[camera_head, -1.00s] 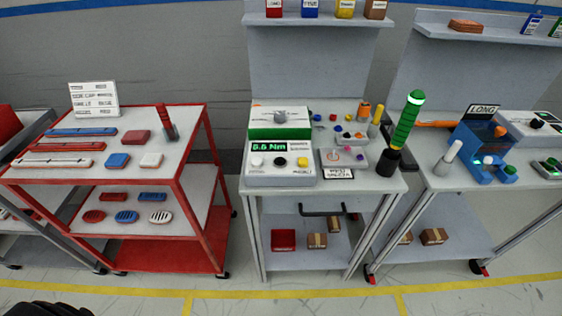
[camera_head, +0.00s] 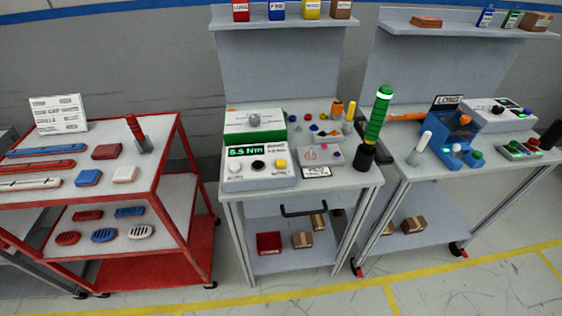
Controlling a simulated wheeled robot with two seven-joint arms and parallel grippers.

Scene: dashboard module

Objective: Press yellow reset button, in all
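The yellow reset button (camera_head: 281,162) sits at the right end of the front panel of a white control box (camera_head: 261,178) on the middle workbench. A black knob or button (camera_head: 257,165) and a white button (camera_head: 233,167) are to its left on the same panel. A green-lit display (camera_head: 247,150) above them shows a reading in Nm, which looks like 8.5. Neither of my grippers is in view, and nothing covers the yellow button.
A red cart (camera_head: 160,190) with coloured parts stands at the left. A green-lit stack light (camera_head: 378,115) stands on the middle bench's right side. A blue fixture (camera_head: 462,140) sits on the right bench (camera_head: 420,180). Floor in front is clear.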

